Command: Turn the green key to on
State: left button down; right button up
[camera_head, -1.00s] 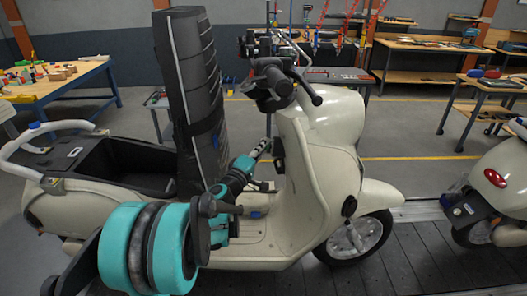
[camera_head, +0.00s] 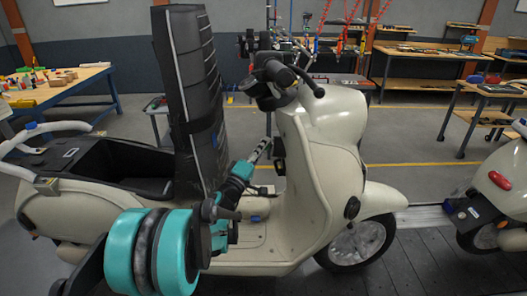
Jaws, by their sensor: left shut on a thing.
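A cream scooter (camera_head: 325,180) stands side-on with its front to the right. My left gripper (camera_head: 267,145) reaches up to the inner side of its front shield, below the handlebar (camera_head: 277,72). Its fingers are closed together, with their tips close to a small dark part (camera_head: 279,147) on the shield. The green key cannot be made out; the fingertips hide what they hold. Whether the key is turned cannot be seen. My right gripper is not in view.
A tall dark panel (camera_head: 190,95) rises in front of the open seat compartment (camera_head: 100,165). A second scooter (camera_head: 505,190) stands at the right on the slat conveyor (camera_head: 420,255).

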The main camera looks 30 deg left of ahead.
pick_arm(q)
jog(key=shift+f+m+t+b, duration=0.1)
jog(key=shift+m+t+b, duration=0.2)
jog(key=shift+m+t+h+b, duration=0.4)
jog(key=shift+b, duration=0.4)
jog(key=shift+m+t+h+b, duration=0.6)
jog(key=shift+m+h+b, duration=0.5)
